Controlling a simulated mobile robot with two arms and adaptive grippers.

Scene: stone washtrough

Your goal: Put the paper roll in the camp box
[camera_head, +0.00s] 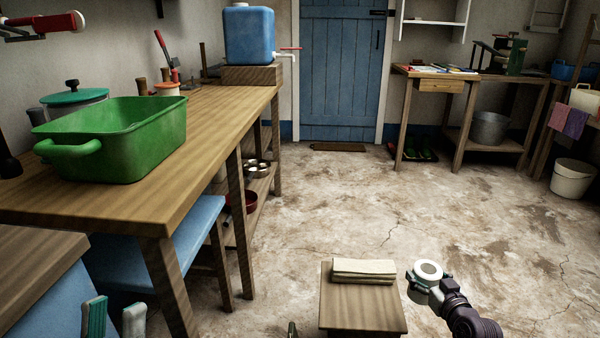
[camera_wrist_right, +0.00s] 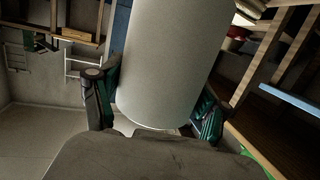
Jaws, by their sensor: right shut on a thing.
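The white paper roll (camera_head: 428,268) is held off the floor at the lower right in the head view, its round end with a darker core facing up. My right gripper (camera_head: 427,283) is shut around it. In the right wrist view the roll (camera_wrist_right: 172,60) stands between both fingers of the gripper (camera_wrist_right: 155,108). My left gripper (camera_head: 114,318) shows only as two upright teal-padded fingers at the lower left, apart and with nothing between them. A deep green open tub (camera_head: 135,140) with a loop handle stands on the long table; I cannot tell whether it is the camp box.
A small wooden stool (camera_head: 362,310) with a folded cream cloth (camera_head: 363,270) stands left of the roll. The long wooden table (camera_head: 215,125) runs along the left, with a blue water container (camera_head: 249,36) at its far end. The floor (camera_head: 345,195) beyond the stool is clear.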

